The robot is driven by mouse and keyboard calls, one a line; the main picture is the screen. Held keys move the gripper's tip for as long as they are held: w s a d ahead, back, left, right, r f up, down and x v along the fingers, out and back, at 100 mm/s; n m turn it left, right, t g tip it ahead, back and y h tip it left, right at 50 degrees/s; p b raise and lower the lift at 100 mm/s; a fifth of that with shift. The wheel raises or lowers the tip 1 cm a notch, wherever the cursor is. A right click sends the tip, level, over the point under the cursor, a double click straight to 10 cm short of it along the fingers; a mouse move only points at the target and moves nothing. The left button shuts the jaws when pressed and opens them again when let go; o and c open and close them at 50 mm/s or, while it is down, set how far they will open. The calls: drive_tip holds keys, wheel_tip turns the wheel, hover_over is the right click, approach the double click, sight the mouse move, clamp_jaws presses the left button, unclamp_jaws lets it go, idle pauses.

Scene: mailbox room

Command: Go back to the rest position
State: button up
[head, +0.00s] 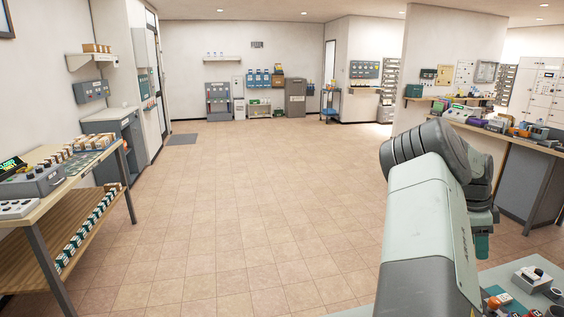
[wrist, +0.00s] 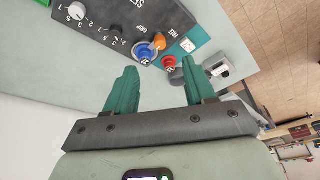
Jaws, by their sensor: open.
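My gripper (wrist: 153,90) shows in the wrist view with its two teal fingers spread apart and nothing between them. Beyond the fingertips is a dark control panel (wrist: 105,22) with white-marked knobs, a blue knob (wrist: 146,52), an orange knob and a red knob (wrist: 168,62). I see a gap in the picture between fingers and panel, but cannot tell the distance. In the head view my arm (head: 430,215) rises at the lower right and bends over at the top.
A pale table (head: 500,275) with a small control box (head: 532,279) and coloured parts is at the lower right. A wooden-topped bench (head: 75,190) with boxes and devices stands at left. A cluttered counter (head: 510,135) is at right. The tiled floor (head: 250,210) between is clear.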

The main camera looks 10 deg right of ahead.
drive_tip(key=w+a+r+n+t+y, duration=0.1)
drive_tip(key=a+r+n+t, duration=0.35)
drive_tip(key=a+r, duration=0.85)
drive_tip(key=a+r+n+t+y, duration=0.1)
drive_tip(key=a+r+n, duration=0.7)
drive_tip(key=a, duration=0.9)
drive_tip(key=s+a+r+n+t+y, duration=0.1)
drive_tip(key=s+a+r+n+t, duration=0.1)
drive_tip(key=s+a+n, duration=1.1)
drive_tip(key=s+a, duration=0.5)
drive_tip(key=a, duration=0.4)
drive_tip(key=shift+s+a+n, duration=0.15)
drive_tip(key=shift+a+n, duration=0.05)
drive_tip(key=shift+n, duration=0.15)
